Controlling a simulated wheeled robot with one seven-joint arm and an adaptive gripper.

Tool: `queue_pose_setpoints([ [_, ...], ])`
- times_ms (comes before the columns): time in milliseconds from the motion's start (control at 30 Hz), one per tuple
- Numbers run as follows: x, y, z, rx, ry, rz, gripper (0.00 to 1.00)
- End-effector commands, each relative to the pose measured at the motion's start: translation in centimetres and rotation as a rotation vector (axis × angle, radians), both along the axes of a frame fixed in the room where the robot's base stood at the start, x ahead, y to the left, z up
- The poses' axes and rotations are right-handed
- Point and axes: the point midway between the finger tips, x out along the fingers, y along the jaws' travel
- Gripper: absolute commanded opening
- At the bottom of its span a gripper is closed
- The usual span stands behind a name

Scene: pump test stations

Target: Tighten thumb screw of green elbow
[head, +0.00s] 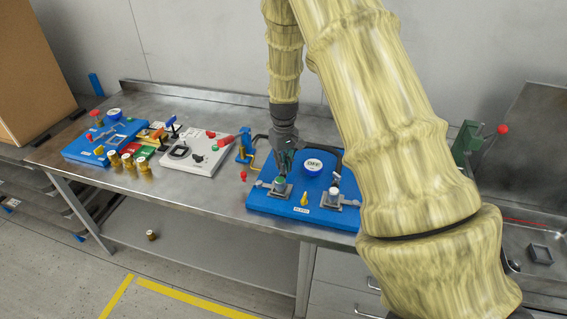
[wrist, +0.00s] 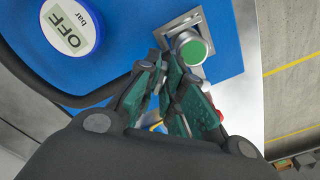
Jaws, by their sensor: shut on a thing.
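The green elbow shows in the wrist view as a round green-faced fitting (wrist: 194,52) on a square metal mount (wrist: 180,24) at the blue station's edge. In the head view the green elbow (head: 281,180) sits at the left of the blue station (head: 290,208), below my gripper. My gripper (head: 284,163) points down there. In the wrist view, its teal fingers (wrist: 166,72) are close together right beside the green face, shut on the thumb screw. The screw is hidden between the fingers.
A round gauge reading OFF (head: 313,166) stands behind the elbow. A second metal fitting (head: 336,193) and a yellow piece (head: 304,199) are to its right. A white station (head: 197,155) and another blue station (head: 100,140) stand left. The bench front (head: 200,200) is clear.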

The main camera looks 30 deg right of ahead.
Motion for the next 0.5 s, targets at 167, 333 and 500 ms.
queue_pose_setpoints([
  [167,0.15,-0.11,0.21,-0.002,-0.004,-0.166,0.0],
  [333,0.14,-0.13,0.2,-0.003,-0.003,-0.326,0.0],
  [500,0.15,-0.12,0.19,-0.003,-0.003,-0.48,0.0],
])
